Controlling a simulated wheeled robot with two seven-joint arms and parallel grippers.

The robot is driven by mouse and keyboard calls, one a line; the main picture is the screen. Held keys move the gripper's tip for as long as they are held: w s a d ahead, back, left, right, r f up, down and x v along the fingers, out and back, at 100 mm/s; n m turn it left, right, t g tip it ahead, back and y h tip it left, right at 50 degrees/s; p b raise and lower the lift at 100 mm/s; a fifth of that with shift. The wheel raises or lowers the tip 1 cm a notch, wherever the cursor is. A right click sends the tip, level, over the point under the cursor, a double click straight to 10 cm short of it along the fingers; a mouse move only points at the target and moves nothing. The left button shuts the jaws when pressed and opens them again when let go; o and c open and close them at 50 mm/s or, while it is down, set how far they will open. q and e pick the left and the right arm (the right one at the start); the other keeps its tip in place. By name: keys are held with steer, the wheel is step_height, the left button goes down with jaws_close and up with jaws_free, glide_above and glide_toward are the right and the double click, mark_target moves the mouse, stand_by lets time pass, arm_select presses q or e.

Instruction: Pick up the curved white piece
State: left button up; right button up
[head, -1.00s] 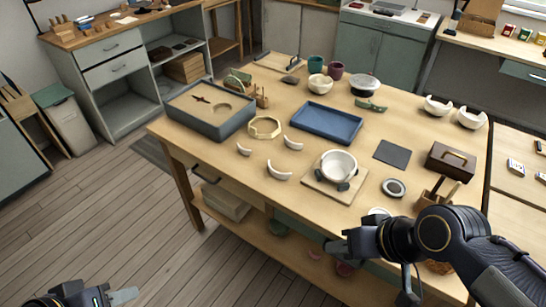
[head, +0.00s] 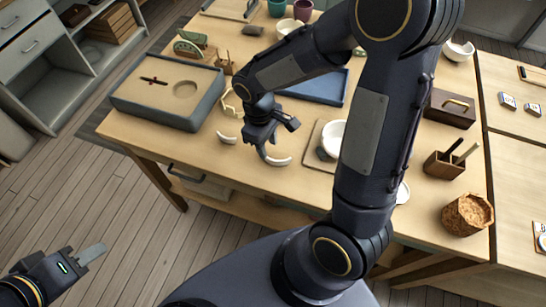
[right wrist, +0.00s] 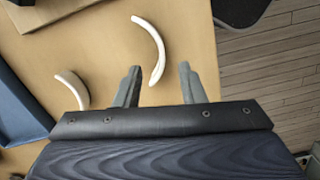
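A curved white piece (head: 278,160) lies on the table near its front edge; it also shows in the right wrist view (right wrist: 155,42). My right gripper (head: 277,139) is over the table beside this piece, open and empty. In the right wrist view its two fingers (right wrist: 160,84) stand apart, with the piece's lower end near the gap, closer to the left finger; I cannot tell whether they touch. A smaller curved white piece (right wrist: 72,90) lies left of the fingers. Another (head: 227,138) lies left of the gripper in the head view. My left gripper (head: 90,256) is low over the floor, its opening unclear.
A shallow grey box (head: 170,95) stands left on the table. A blue tray (head: 318,88) lies behind my right arm. A white bowl (head: 333,135) sits on a board (head: 313,150) to the right, partly hidden by the arm. The table's front edge is close.

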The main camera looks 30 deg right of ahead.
mark_target(271, 158)
steer(key=f, duration=0.3)
steer(key=s+f, duration=0.1)
steer(key=f, duration=0.1)
steer(key=shift+d+f, duration=0.2)
steer(key=shift+f, duration=0.05)
jaws_close()
